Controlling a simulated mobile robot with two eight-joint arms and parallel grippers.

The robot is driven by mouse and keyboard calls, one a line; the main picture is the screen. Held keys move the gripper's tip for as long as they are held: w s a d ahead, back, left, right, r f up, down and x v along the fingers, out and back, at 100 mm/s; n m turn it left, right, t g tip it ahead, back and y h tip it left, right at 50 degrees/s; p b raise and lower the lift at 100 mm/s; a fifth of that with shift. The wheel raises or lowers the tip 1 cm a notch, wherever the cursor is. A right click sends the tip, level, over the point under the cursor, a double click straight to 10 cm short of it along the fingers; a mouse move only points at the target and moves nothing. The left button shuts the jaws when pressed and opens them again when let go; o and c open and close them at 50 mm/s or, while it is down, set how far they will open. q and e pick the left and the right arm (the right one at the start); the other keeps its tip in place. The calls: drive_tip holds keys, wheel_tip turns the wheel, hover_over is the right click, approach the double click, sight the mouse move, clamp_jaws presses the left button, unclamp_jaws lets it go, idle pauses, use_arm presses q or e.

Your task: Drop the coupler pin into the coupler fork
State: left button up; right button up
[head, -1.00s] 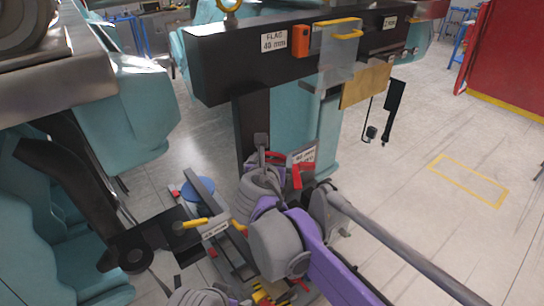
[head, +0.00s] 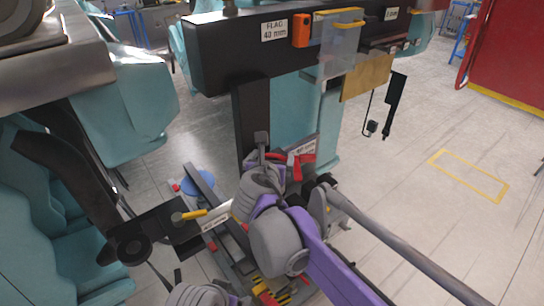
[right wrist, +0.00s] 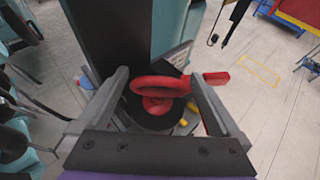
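My right gripper (head: 272,157) is low in front of the black post under the beam in the head view. In the right wrist view its two fingers (right wrist: 160,82) stand on either side of a red ring, which spans the gap between the fingertips. The ring appears to be the top of the coupler pin (right wrist: 160,83), with a red part below it. A dark rounded part (right wrist: 150,122) lies beneath, and I cannot tell whether it is the coupler fork or whether the pin touches it.
A black beam (head: 225,62) with a "FLAG 40 mm" label crosses above, on a black post (head: 251,115). A black arm with a yellow lever (head: 190,215) juts from the left. Teal seats (head: 45,220) fill the left side. Open floor (head: 410,190) lies to the right.

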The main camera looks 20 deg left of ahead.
drive_tip(key=v, duration=1)
drive_tip(key=shift+s+r, duration=0.2)
drive_tip(key=shift+s, duration=0.15)
drive_tip(key=shift+d, duration=0.1)
drive_tip(key=s+d+f+m+g+h, duration=0.2)
drive_tip(key=d+f+m, duration=0.4)
drive_tip(key=d+m, duration=0.4)
drive_tip(key=s+d+f+m+g+h, duration=0.1)
drive_tip(key=s+d+f+m+g, duration=0.15)
drive_tip(key=d+f+m, duration=0.65)
drive_tip(key=s+d+f+m+g, duration=0.1)
drive_tip(key=s+d+f+m, duration=0.3)
drive_tip(key=m, duration=0.5)
drive_tip(key=s+d+f+m+g+y+p, duration=0.1)
drive_tip(key=s+d+f+m+g, duration=0.1)
drive_tip(key=s+d+f+m, duration=0.3)
drive_tip(key=s+d+m, duration=0.3)
drive_tip(key=m, duration=0.1)
drive_tip(key=shift+s, duration=0.2)
drive_tip(key=shift+d+g, duration=0.1)
drive_tip(key=shift+g, duration=0.15)
